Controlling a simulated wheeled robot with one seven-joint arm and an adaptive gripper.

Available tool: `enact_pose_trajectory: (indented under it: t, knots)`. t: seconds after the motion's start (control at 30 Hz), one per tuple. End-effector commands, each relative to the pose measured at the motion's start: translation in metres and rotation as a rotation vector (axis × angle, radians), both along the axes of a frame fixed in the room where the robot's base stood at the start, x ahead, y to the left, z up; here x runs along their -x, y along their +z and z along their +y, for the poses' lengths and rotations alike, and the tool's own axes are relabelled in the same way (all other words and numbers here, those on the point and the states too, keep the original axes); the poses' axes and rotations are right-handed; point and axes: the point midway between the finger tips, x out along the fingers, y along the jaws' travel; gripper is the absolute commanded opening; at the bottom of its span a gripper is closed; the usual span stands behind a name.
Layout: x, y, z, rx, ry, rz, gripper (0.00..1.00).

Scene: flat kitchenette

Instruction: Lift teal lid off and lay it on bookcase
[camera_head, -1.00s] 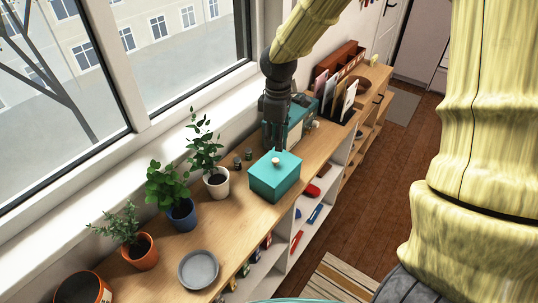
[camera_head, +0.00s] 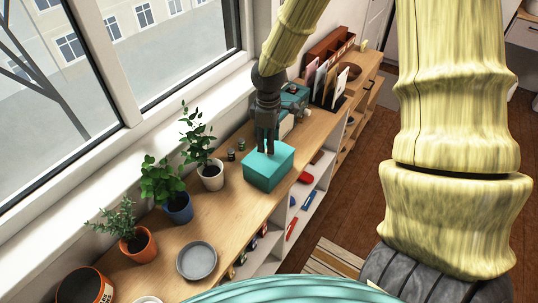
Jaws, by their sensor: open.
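The teal lid (camera_head: 276,160) sits on a teal box (camera_head: 266,178) on top of the long wooden bookcase (camera_head: 222,221). A small light knob stood at the lid's middle earlier; my gripper's fingers now hide it. My gripper (camera_head: 267,151) points down over the lid with its fingertips at the knob's place. Its jaws are open, and I cannot tell whether they touch the lid.
Potted plants (camera_head: 175,202) stand along the window side, left of the box. A grey round dish (camera_head: 197,261) lies nearer, with bare wood around it. A teal machine (camera_head: 292,100) and a letter rack (camera_head: 332,85) stand behind.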

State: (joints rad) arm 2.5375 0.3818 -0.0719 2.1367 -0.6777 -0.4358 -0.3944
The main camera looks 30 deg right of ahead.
Motion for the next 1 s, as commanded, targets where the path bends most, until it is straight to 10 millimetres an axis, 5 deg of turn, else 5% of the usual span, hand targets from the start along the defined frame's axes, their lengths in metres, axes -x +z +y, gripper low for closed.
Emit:
enact_pose_trajectory:
  t: [0.4, 0.83, 1.0]
  knots:
    - [0.0, -0.035, -0.003, 0.002, 0.002, 0.002, 0.45]
    - [-0.001, -0.043, -0.002, 0.001, 0.002, 0.0, 0.45]
    - [-0.001, -0.043, -0.002, 0.001, 0.002, 0.0, 0.14]
